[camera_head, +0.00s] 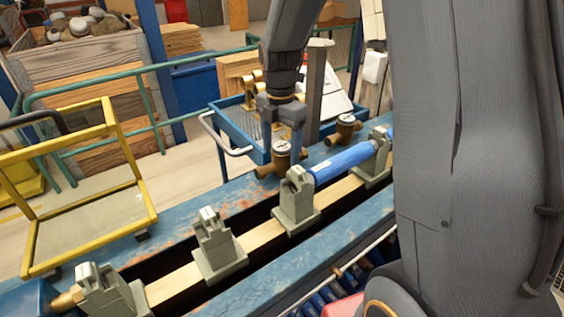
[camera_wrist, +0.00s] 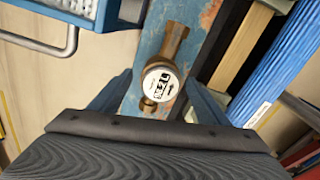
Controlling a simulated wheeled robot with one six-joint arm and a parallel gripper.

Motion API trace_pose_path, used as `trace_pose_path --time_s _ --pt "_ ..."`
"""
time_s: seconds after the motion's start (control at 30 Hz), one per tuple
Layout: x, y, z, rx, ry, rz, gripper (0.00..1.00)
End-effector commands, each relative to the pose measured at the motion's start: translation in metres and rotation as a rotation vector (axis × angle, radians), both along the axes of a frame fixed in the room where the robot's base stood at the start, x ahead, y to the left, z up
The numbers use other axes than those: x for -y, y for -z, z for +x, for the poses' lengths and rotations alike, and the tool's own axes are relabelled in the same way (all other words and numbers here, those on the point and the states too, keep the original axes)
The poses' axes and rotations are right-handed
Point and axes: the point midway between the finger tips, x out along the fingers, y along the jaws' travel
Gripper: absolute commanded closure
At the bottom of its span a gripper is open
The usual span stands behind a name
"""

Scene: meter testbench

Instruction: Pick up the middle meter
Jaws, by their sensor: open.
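A brass meter with a round white dial (camera_head: 281,147) sits on the blue bench beside the clamp row. Another similar meter (camera_head: 346,119) sits farther right along the same bench. My gripper (camera_head: 281,153) is open and points down at the nearer meter, with its fingers on either side of the dial in the picture. The wrist view shows this meter (camera_wrist: 160,82) between the two blue-grey fingers, with its brass pipe ends running up and down. I cannot tell how far the fingertips reach below the dial, or which meter is the middle one.
The blue bench (camera_head: 180,241) carries a row of grey-green clamps (camera_head: 217,246) and a blue cylinder (camera_head: 345,161) close to the meters. A blue cart (camera_head: 237,122) with brass pieces stands behind. A yellow trolley (camera_head: 92,213) stands at left.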

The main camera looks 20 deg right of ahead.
Motion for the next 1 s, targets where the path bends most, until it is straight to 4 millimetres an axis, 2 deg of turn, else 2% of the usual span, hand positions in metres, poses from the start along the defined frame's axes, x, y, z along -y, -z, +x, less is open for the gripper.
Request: trace_pose_path --time_s 0.4,0.7,1.0 --pt "0.004 0.045 0.0 -0.002 0.004 0.0 0.31" --pt "0.004 0.049 0.001 0.001 0.004 0.0 0.32" --pt "0.004 0.049 0.001 0.001 0.004 0.0 0.83"
